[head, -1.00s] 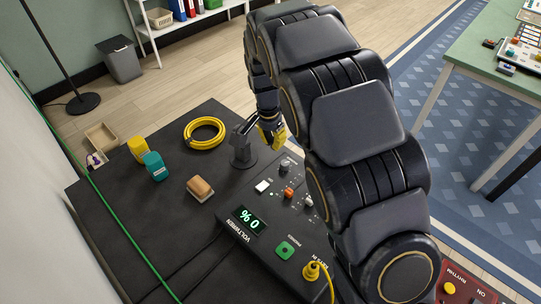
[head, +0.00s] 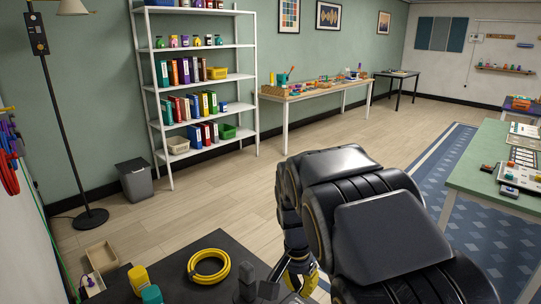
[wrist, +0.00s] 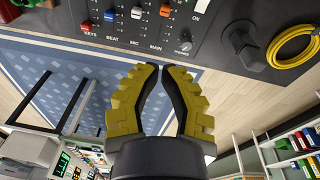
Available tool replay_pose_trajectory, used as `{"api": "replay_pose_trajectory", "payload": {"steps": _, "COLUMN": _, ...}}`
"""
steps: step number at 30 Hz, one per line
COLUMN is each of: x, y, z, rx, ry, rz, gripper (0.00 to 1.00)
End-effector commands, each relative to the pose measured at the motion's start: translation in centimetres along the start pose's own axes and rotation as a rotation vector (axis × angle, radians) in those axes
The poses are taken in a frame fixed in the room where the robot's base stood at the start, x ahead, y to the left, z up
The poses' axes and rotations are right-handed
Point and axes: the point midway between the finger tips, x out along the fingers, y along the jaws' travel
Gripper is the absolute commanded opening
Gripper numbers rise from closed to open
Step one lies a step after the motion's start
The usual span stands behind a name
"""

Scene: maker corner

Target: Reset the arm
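My arm reaches over the black table (head: 215,245) from the lower right in the head view. My gripper (head: 301,282) is partly hidden behind my arm there, with a little yellow showing. In the wrist view, the yellow and black fingers of my gripper (wrist: 161,68) have their tips nearly together.
A yellow cable coil (head: 208,266), a yellow bottle (head: 138,279) and a teal bottle (head: 151,294) are on the table. A grey bin (head: 135,182), floor lamp (head: 90,219) and white shelf (head: 166,145) stand behind. A green table (head: 490,185) is at right.

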Motion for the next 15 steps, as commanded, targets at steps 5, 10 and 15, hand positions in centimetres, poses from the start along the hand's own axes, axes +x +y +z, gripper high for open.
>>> {"api": "replay_pose_trajectory", "payload": {"steps": 5, "x": -3.7, "y": 6.8, "z": 3.9, "rx": -0.148, "ry": -0.051, "rz": 0.014, "gripper": 0.00}}
{"api": "replay_pose_trajectory", "payload": {"steps": 10, "x": -5.7, "y": 12.6, "z": 8.9, "rx": -0.318, "ry": -0.114, "rz": 0.012, "gripper": 0.00}}
{"api": "replay_pose_trajectory", "payload": {"steps": 15, "x": -6.4, "y": 17.3, "z": 14.0, "rx": -0.492, "ry": -0.171, "rz": -0.005, "gripper": 0.00}}
